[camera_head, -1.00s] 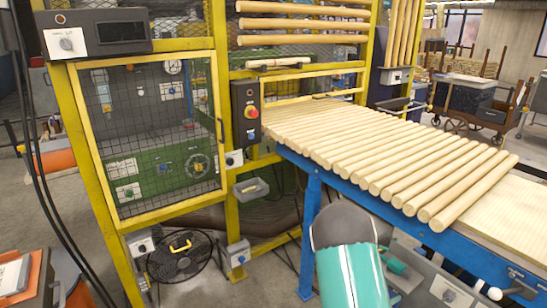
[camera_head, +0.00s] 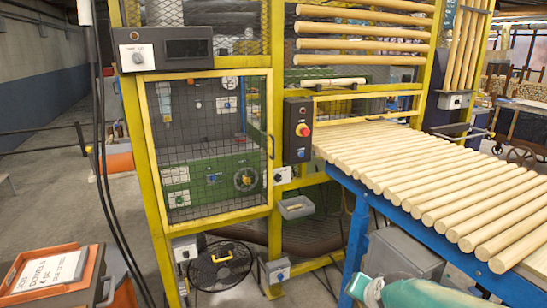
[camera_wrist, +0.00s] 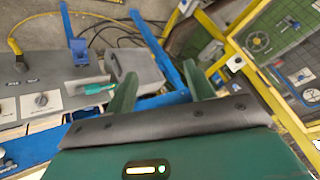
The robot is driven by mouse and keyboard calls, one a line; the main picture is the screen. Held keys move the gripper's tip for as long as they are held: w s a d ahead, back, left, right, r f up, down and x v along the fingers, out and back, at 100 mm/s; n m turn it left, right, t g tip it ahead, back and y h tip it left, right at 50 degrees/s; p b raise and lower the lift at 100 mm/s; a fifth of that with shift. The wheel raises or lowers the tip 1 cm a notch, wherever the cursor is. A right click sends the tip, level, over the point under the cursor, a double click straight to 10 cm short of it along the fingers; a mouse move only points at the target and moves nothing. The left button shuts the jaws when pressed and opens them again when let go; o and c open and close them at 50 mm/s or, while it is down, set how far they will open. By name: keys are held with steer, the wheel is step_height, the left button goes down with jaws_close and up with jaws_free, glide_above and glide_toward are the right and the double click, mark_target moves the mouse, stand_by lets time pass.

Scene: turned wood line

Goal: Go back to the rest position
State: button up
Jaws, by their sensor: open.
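My gripper (camera_wrist: 157,82) shows in the wrist view with two green fingers spread apart and nothing between them. Behind the fingers are a dark palm edge and a green housing with a lit indicator. The wrist camera looks down and sees the scene tilted. In the head view, only a teal part of my arm shows at the bottom right, below the dowel table; the fingers are hidden there.
A blue-framed table carries a row of wooden dowels (camera_head: 430,180). A yellow-framed machine with a mesh door (camera_head: 205,150) stands beside it. A control box (camera_head: 298,130) has a red button.

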steer(key=s+a+r+n+g, duration=0.1)
steer(key=s+a+r+n, duration=0.1)
steer(key=s, duration=0.6)
steer(key=s+a+r+n+g, duration=0.1)
steer(key=s+a+r+n, duration=0.2)
steer(key=s+r, duration=0.3)
steer(key=shift+s+r+n, duration=0.2)
steer(key=shift+s+n, duration=0.6)
steer(key=shift+s, duration=0.3)
